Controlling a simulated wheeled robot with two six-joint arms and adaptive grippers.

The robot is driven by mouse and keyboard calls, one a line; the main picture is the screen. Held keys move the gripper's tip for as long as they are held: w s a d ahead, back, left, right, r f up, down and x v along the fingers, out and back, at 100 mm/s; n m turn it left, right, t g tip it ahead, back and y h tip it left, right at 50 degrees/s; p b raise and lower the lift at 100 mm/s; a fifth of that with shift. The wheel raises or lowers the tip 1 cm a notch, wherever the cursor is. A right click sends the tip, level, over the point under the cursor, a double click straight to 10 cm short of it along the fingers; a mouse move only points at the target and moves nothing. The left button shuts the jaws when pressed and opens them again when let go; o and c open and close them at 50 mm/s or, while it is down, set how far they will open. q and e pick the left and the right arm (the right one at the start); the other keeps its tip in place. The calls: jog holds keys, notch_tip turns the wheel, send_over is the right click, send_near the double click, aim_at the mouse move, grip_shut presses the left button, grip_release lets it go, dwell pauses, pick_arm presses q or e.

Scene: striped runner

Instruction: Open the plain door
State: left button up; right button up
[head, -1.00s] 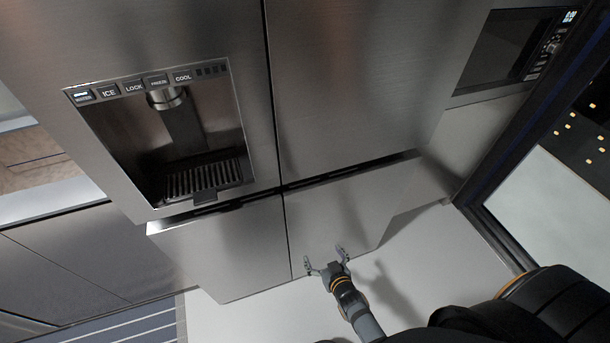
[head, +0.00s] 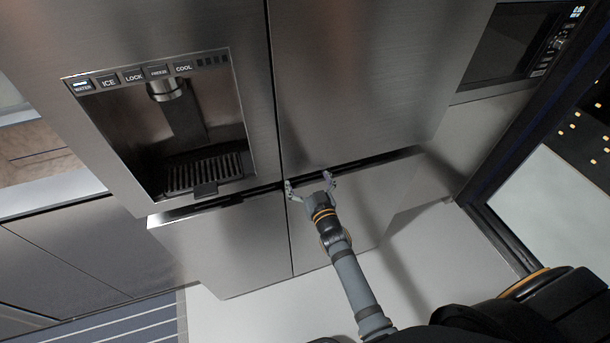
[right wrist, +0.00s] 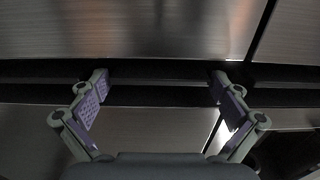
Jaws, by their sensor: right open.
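The plain door (head: 355,80) is the brushed-steel upper right door of the fridge, beside the door with the dispenser. It looks shut, with a thin seam between the two doors. A dark gap (head: 375,160) runs along its lower edge, above the lower right panel (head: 350,215). My right gripper (head: 309,184) is open and empty at this gap, near the centre seam. In the right wrist view its spread fingers (right wrist: 158,87) lie in front of the dark gap between steel panels. Contact cannot be told. My left gripper is not in view.
The dispenser door (head: 215,25) holds a recessed water and ice dispenser (head: 200,150). A built-in oven or microwave (head: 505,45) is at the upper right, beside a dark frame. Pale floor (head: 240,315) lies open below, with a striped runner (head: 130,325) at lower left.

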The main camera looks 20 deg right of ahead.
jog(key=shift+w, duration=0.6)
jog(key=shift+c, duration=0.3)
jog(key=shift+s, duration=0.1)
jog(key=c, duration=1.3)
